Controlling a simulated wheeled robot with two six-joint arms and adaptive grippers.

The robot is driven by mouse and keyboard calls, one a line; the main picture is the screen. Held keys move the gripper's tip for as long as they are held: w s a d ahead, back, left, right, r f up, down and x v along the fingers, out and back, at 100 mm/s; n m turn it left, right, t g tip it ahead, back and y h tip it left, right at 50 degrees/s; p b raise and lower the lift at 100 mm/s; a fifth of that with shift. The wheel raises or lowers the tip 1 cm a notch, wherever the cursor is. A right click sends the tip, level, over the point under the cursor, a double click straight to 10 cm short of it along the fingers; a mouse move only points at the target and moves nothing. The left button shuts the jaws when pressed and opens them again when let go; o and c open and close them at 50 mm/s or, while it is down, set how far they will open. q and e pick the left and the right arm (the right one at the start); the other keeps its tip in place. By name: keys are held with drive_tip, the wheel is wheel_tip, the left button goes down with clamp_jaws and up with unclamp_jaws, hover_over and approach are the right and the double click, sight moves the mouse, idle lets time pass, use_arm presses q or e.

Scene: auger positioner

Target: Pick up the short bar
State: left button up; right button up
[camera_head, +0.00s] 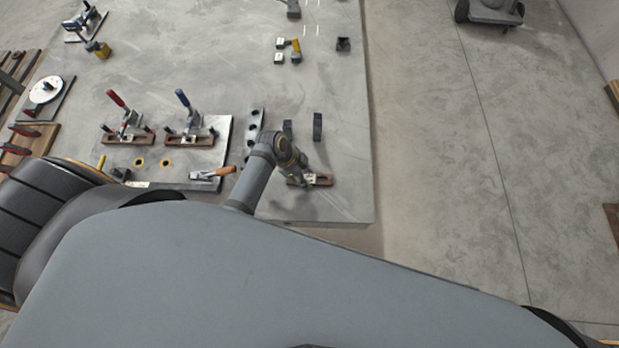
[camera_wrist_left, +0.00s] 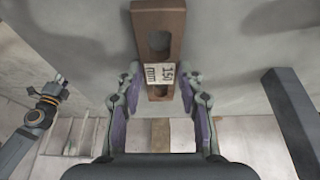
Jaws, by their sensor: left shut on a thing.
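The short bar (camera_head: 322,180) is brown and lies near the front right corner of the grey table, partly hidden by my left gripper (camera_head: 298,181). In the left wrist view the bar (camera_wrist_left: 174,15) has a slot and a white label reading "150 mm". There my left gripper (camera_wrist_left: 160,97) has its two fingers on either side of the bar's near part, shut on it. I cannot clearly tell whether the bar touches the table. A gripper, apparently my right one (camera_wrist_left: 52,88), shows small at the left of the wrist view.
Two dark upright blocks (camera_head: 317,127) stand just behind the bar. A strip with dark round holes (camera_head: 253,130) is left of my gripper. A plate (camera_head: 205,160) with two clamp fixtures fills the left front. The table's right edge (camera_head: 370,150) is close; bare floor lies beyond.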

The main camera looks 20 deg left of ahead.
use_arm(q)
drive_tip(key=shift+r, duration=0.1)
clamp_jaws()
drive_tip(key=shift+w+r, duration=0.1)
drive_tip(key=shift+r, duration=0.15)
wheel_tip(320, 180, up, 2)
drive_tip(key=shift+r, duration=0.1)
drive_tip(key=s+a+r, duration=0.3)
drive_tip(key=s+r, duration=0.2)
drive_tip(key=s, duration=0.1)
drive_tip(key=s+a+r, duration=0.3)
drive_tip(key=s+r, duration=0.2)
drive_tip(key=s, duration=0.1)
drive_tip(key=shift+s+a+b, duration=0.25)
drive_tip(key=shift+s+b, duration=0.05)
drive_tip(key=shift+b, duration=0.15)
